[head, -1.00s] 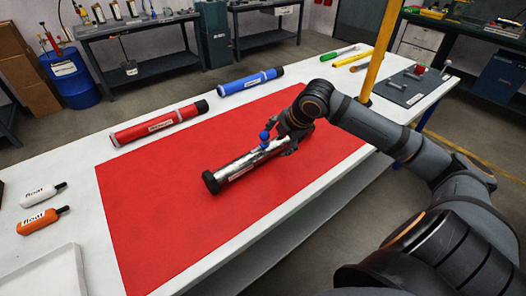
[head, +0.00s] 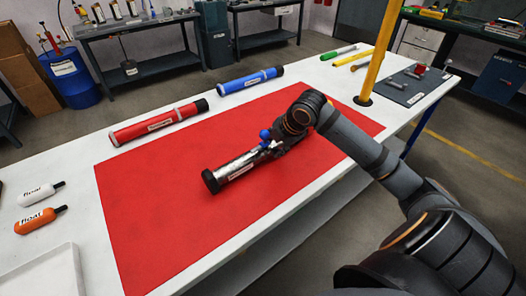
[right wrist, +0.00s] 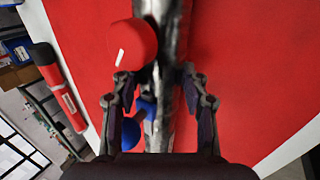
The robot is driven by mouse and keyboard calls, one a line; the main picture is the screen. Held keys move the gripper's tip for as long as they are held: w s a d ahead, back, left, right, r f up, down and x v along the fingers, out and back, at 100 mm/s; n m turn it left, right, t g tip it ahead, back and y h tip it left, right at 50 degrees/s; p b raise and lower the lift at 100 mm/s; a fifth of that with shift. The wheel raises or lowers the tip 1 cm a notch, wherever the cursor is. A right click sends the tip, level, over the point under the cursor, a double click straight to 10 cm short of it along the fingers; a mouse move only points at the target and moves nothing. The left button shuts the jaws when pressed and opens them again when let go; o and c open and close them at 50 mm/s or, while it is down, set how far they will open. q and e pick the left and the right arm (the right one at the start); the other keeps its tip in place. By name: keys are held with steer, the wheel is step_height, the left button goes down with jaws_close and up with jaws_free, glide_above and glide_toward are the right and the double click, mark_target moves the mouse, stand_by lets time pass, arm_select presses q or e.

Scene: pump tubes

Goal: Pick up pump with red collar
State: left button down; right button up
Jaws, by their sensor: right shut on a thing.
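A silver pump tube (head: 236,167) with a black end cap and a pale label lies on the red mat (head: 170,215). A blue knob (head: 265,135) shows on its upper side. My right gripper (head: 274,147) is shut on the silver tube near its far end and hides that end. In the right wrist view the fingers (right wrist: 160,88) stand on both sides of the silver tube (right wrist: 168,30). A red round part (right wrist: 132,44) and a blue round part (right wrist: 130,135) show beside it there. My left gripper is not in view.
A red tube (head: 158,124) and a blue tube (head: 250,80) lie along the mat's far edge. White and orange floats (head: 40,220) and a white tray (head: 45,275) are at the left. A yellow post (head: 383,50) and a grey board (head: 410,85) are at the right.

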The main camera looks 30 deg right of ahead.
jaws_close()
